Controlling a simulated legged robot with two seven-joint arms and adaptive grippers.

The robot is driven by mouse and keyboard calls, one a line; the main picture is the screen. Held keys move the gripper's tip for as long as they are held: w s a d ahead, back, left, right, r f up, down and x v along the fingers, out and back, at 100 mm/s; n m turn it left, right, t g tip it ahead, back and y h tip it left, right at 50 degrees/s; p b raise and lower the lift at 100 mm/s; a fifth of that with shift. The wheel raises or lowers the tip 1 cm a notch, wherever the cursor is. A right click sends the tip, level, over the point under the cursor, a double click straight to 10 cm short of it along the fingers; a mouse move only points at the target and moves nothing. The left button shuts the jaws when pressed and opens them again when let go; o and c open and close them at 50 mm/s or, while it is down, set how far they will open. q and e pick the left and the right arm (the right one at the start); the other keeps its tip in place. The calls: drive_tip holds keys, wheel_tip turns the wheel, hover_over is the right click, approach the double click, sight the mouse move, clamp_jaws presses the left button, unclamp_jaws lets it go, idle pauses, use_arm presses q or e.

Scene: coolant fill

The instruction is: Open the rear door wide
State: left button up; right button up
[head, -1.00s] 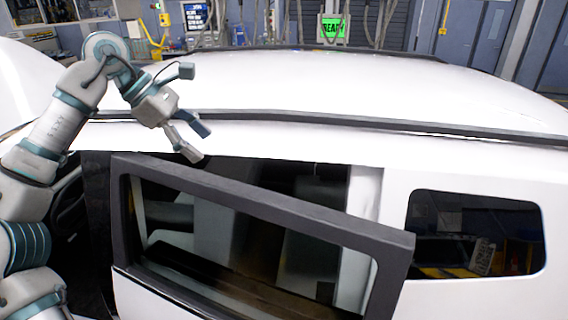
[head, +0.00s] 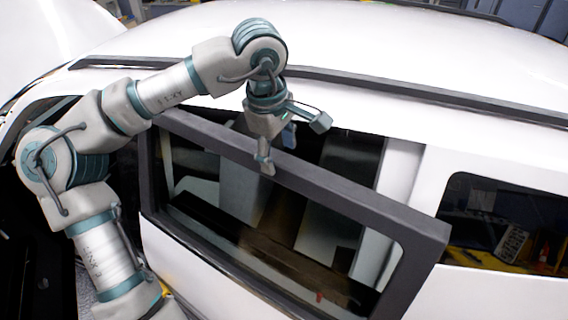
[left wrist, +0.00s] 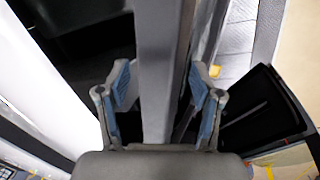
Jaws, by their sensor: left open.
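The rear door (head: 350,203) of the white car has a dark grey window frame around clear glass. It stands part open, its right edge swung out from the body, with a gap to the cabin behind it. My left gripper (head: 277,150) is over the upper frame bar, pointing down, with one finger on the outer side and the other on the inner side. In the left wrist view the grey frame bar (left wrist: 163,70) runs between the two spread, blue-padded fingers. I cannot tell whether either finger touches it. My right gripper is out of view.
The white car roof (head: 400,60) with its dark roof rail (head: 420,95) lies just behind my left gripper. The rear side window (head: 500,225) is at the right. A dark opening lies left of the rear door, behind my left arm.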

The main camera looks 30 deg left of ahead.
sight(287, 164)
use_arm(q)
drive_tip(key=f, duration=0.1)
drive_tip(key=a+f, duration=0.1)
drive_tip(key=shift+f, duration=0.65)
drive_tip(key=shift+d+f, duration=0.1)
drive_tip(key=shift+d, duration=0.2)
drive_tip(key=shift+w+d, duration=0.15)
drive_tip(key=shift+d, duration=1.25)
drive_tip(key=shift+c, duration=1.4)
drive_tip(key=c, duration=0.4)
drive_tip(key=shift+a, duration=0.2)
drive_tip(key=c, duration=0.4)
drive_tip(key=shift+a, duration=0.15)
clamp_jaws()
drive_tip(key=shift+w, duration=0.1)
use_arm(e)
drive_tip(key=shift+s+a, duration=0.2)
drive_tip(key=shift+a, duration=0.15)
